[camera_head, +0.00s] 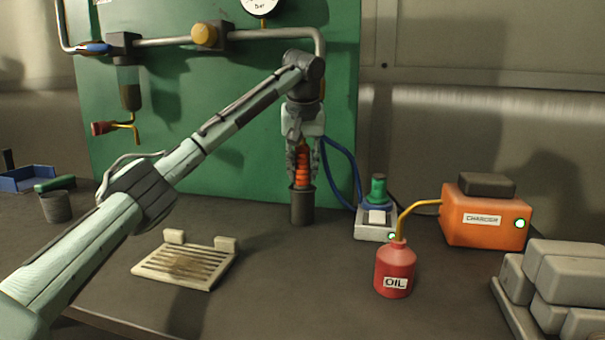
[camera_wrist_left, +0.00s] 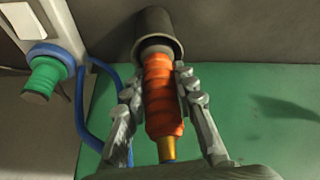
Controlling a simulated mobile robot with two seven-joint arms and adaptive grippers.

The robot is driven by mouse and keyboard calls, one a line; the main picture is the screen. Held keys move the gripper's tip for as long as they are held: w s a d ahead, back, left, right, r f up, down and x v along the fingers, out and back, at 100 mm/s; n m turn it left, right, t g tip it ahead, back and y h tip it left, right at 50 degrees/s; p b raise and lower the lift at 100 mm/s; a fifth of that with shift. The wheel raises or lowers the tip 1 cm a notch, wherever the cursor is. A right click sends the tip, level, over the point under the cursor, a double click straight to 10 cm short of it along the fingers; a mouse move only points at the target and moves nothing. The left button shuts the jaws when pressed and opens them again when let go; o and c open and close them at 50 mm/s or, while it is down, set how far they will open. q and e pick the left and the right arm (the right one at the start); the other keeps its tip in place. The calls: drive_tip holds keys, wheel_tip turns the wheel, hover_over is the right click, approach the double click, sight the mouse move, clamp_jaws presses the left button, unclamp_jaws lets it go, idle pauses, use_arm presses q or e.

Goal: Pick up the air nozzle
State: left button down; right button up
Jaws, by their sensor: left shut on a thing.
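The air nozzle (camera_head: 301,164), an orange ribbed body, stands upright at the mouth of a dark grey cup (camera_head: 302,208) in front of the green panel. In the left wrist view the nozzle (camera_wrist_left: 163,100) shows a brass-coloured end near my gripper, and its grey end is at or inside the cup mouth (camera_wrist_left: 157,30); how deep it sits is hidden. My left gripper (camera_head: 302,176) points down from above, with a finger on each side of the orange body, shut on it. It also shows in the left wrist view (camera_wrist_left: 158,78). My right gripper is not in view.
A blue hose (camera_head: 343,168) hangs right of the cup near a white box (camera_head: 376,231) with a green knob. Further right are a red oil can (camera_head: 394,271), an orange charger (camera_head: 484,220) and grey blocks (camera_head: 571,273). A slatted tray (camera_head: 185,265) lies front left.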

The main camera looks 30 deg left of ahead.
use_arm(q)
wheel_tip(320, 180, up, 12)
drive_tip(key=shift+r, duration=0.25)
drive_tip(key=shift+s+d, duration=0.2)
drive_tip(key=shift+s, duration=0.15)
drive_tip(key=s+d+b, duration=0.1)
drive_tip(key=s+d, duration=0.3)
drive_tip(key=s, duration=0.3)
drive_tip(key=s+d, duration=0.4)
drive_tip(key=s, duration=0.4)
wheel_tip(320, 180, up, 10)
drive_tip(key=p, duration=0.1)
drive_tip(key=shift+d+f, duration=0.25)
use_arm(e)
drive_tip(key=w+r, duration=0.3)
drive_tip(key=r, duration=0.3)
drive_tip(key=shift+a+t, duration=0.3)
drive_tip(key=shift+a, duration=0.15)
use_arm(q)
drive_tip(key=shift+f, duration=0.15)
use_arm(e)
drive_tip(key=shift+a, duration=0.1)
